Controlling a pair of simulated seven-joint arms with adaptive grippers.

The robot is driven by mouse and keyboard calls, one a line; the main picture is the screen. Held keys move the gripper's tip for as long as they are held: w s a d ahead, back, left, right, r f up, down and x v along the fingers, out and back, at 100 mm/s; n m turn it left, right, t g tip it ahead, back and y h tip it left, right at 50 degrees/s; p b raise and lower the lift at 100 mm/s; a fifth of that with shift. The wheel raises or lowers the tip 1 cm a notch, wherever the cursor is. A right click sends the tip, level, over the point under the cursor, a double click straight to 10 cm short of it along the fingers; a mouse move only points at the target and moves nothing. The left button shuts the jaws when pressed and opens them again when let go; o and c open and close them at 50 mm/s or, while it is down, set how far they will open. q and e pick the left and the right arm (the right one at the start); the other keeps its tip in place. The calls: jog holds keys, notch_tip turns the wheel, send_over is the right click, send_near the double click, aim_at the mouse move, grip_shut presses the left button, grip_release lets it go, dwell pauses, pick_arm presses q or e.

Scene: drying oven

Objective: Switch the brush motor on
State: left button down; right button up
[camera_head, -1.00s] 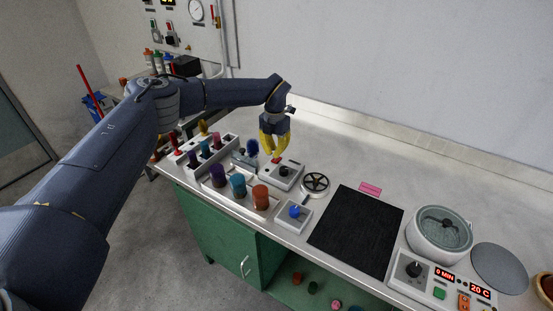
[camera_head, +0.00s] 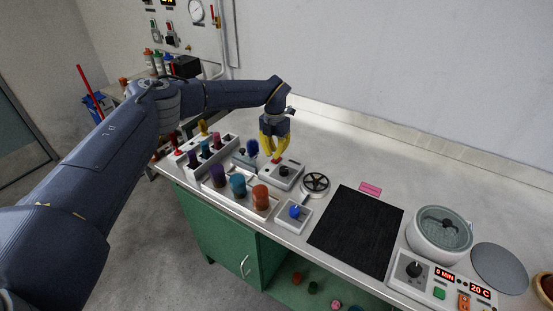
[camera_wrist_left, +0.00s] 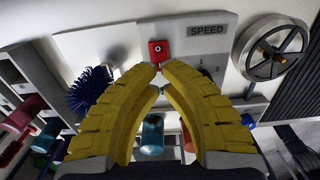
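A pale control box (camera_head: 284,175) with a dark knob stands on the bench. A small red switch (camera_head: 276,160) is at its back left corner. In the left wrist view the red switch (camera_wrist_left: 158,49) sits beside a SPEED label (camera_wrist_left: 208,30). A round blue brush (camera_head: 252,147) on a small grey motor stands left of the box; it also shows in the left wrist view (camera_wrist_left: 92,90). My left gripper (camera_head: 274,155) points down just above the switch. Its yellow fingertips (camera_wrist_left: 160,76) nearly meet, with nothing seen between them. Contact with the switch cannot be told.
A rack of colored bottles (camera_head: 207,152) and several large jars (camera_head: 238,186) stand left and in front. A spoked wheel (camera_head: 316,183), a blue-knobbed box (camera_head: 294,213) and a black mat (camera_head: 358,230) lie to the right. The bench behind the box is clear.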

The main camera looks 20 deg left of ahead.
aim_at(275, 160)
pick_arm(q)
jog(key=shift+f, duration=1.7)
dwell(1.0)
jog(key=shift+r, duration=0.1)
jog(key=shift+r, duration=3.4)
